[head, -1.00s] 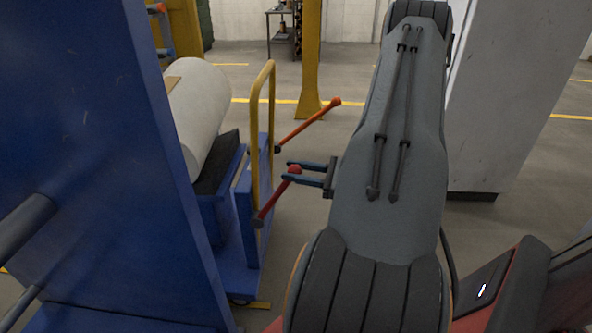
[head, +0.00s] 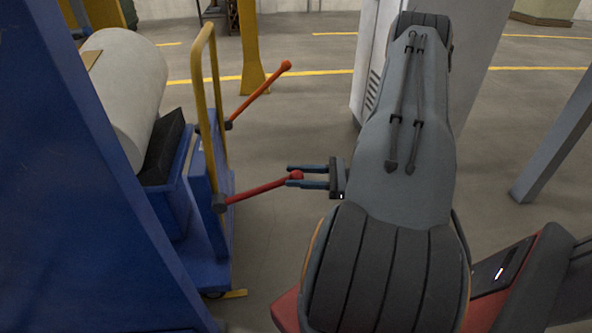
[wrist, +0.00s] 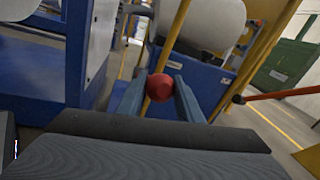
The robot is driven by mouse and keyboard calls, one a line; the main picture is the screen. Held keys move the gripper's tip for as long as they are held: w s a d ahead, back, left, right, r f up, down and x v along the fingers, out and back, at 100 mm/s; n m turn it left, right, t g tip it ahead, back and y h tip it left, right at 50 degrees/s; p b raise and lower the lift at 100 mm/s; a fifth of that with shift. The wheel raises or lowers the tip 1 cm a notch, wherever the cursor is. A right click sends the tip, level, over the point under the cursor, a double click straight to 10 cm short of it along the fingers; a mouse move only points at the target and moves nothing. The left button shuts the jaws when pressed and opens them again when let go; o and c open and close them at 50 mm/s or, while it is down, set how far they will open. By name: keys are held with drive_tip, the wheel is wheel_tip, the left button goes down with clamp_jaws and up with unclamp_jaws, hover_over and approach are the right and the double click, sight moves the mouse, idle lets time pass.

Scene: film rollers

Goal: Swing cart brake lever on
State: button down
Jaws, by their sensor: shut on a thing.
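The blue cart (head: 207,235) stands left of centre with a yellow push handle (head: 213,90). A red lever (head: 250,190) is pivoted low on the near side of its end panel and slopes gently up to the right, ending in a red ball knob (head: 297,175). My gripper (head: 291,176) is shut on this knob, which also shows between both fingers in the wrist view (wrist: 160,87). A second, orange-red lever (head: 262,92) stands farther back on the cart, tilted up to the right, apart from my gripper.
The cart carries a large pale roll (head: 128,95) on a dark support. A tall blue panel (head: 70,180) fills the left side. A yellow post (head: 250,50) stands behind, a pale cabinet (head: 375,60) behind my arm. The floor right of the cart is open.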

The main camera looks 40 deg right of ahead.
drive_tip(key=shift+s+d+f, duration=0.1)
drive_tip(key=shift+d+f, duration=0.05)
drive_tip(key=shift+f, duration=0.75)
drive_tip(key=c, duration=1.3)
unclamp_jaws()
drive_tip(key=shift+d, duration=0.1)
drive_tip(key=v, duration=0.7)
drive_tip(key=shift+s+d, duration=0.25)
drive_tip(key=shift+s, duration=0.05)
